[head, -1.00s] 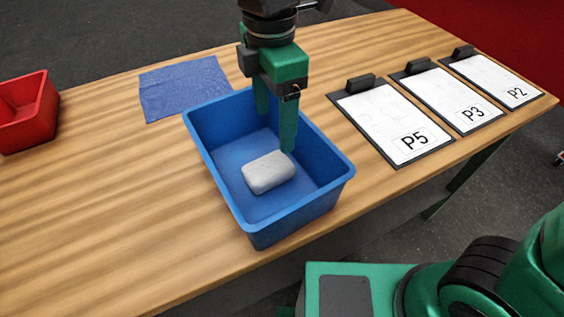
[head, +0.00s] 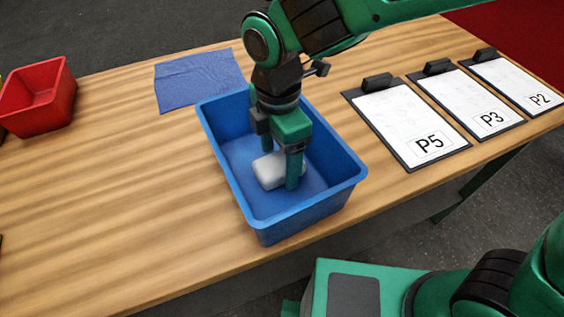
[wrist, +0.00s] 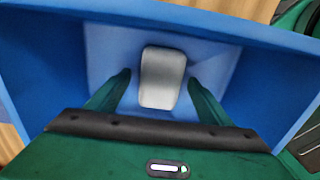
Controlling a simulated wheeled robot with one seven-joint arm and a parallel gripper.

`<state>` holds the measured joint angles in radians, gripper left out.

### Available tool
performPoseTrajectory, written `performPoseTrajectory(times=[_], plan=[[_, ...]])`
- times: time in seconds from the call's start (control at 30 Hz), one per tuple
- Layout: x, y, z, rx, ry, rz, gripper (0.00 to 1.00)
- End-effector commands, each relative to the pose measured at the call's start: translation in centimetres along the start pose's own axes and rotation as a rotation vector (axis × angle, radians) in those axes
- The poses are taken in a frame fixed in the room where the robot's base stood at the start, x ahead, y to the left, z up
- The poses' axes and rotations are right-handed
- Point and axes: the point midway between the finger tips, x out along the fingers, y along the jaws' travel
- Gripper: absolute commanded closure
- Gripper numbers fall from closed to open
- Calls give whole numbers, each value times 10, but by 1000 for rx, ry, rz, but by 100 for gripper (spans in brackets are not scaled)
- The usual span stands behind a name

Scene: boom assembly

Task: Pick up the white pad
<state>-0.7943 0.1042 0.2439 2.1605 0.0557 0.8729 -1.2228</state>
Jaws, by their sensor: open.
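The white pad (head: 268,171) is a small rounded block lying on the floor of the blue bin (head: 250,219). In the wrist view the pad (wrist: 162,77) lies between the two fingers, with a gap on each side. My gripper (head: 280,182) is open and reaches down into the bin, its near finger in front of the pad's right part in the head view. In the wrist view my gripper (wrist: 160,80) has its green fingertips left and right of the pad. The far finger is mostly hidden in the head view.
The bin walls surround my gripper closely. A blue cloth (head: 199,80) lies behind the bin, and a red bin (head: 38,97) stands at the left. Clipboards marked P5 (head: 410,125), P3 (head: 467,100) and P2 (head: 515,84) lie at the right. The table's left front (head: 110,220) is clear.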

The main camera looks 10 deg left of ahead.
Motion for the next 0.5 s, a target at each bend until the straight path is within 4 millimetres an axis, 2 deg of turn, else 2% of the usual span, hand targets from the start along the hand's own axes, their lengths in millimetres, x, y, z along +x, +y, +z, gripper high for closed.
performPoseTrajectory(times=[0.13,0.37,0.43,0.5], plan=[[12,0,0,0,0,0,27],[13,0,0,1,0,1,27],[13,0,0,1,0,1,38],[13,0,0,1,0,1,55]])
